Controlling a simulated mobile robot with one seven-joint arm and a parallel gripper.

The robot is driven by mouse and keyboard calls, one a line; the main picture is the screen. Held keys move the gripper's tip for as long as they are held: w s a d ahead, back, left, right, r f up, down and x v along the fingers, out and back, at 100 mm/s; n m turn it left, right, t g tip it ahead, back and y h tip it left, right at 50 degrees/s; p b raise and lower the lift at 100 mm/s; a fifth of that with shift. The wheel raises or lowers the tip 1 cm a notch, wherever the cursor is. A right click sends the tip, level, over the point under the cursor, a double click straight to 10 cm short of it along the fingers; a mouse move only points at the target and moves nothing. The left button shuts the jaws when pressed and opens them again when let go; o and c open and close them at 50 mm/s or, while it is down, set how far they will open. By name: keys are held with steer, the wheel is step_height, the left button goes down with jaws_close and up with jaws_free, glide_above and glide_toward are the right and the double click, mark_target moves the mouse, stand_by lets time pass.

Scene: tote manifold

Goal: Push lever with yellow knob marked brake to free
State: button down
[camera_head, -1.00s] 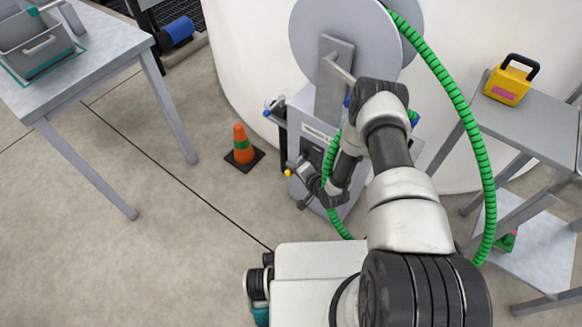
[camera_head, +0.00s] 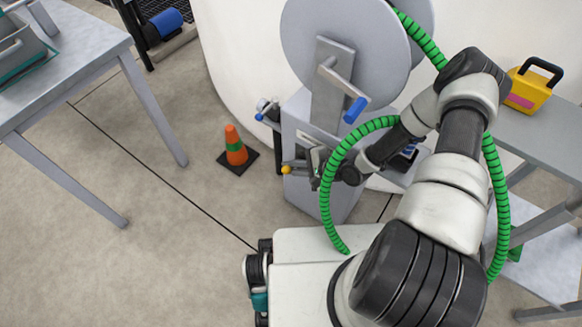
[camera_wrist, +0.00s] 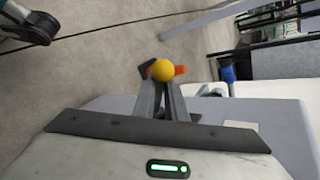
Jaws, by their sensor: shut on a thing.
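The yellow knob (camera_head: 286,170) shows low at the left side of the grey reel stand (camera_head: 330,195). My gripper (camera_head: 296,168) reaches it from the right. In the wrist view the knob (camera_wrist: 162,70) sits at the tips of my two grey fingers (camera_wrist: 163,88), which close together on it. Most of the lever below the knob is hidden by the fingers and wrist. The brake and free markings cannot be read in either view.
A large grey reel (camera_head: 300,40) with a blue-handled crank (camera_head: 354,110) stands above. A green ribbed hose (camera_head: 328,185) loops by my forearm. An orange cone (camera_head: 234,148) stands left on open floor. Tables stand left (camera_head: 75,60) and right (camera_head: 545,135).

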steer(key=shift+s+a+r, duration=0.2)
steer(key=shift+a+r, duration=0.05)
steer(key=shift+a, duration=0.2)
steer(key=c, duration=1.8)
jaws_free()
steer(key=shift+d, duration=0.15)
steer(key=shift+d+r, duration=0.15)
steer(key=shift+d, duration=0.15)
steer(key=p+v, duration=0.4)
steer(key=v, duration=1.2)
steer(key=shift+s+d, duration=0.2)
steer(key=shift+d, duration=0.1)
steer(key=shift+r, duration=0.15)
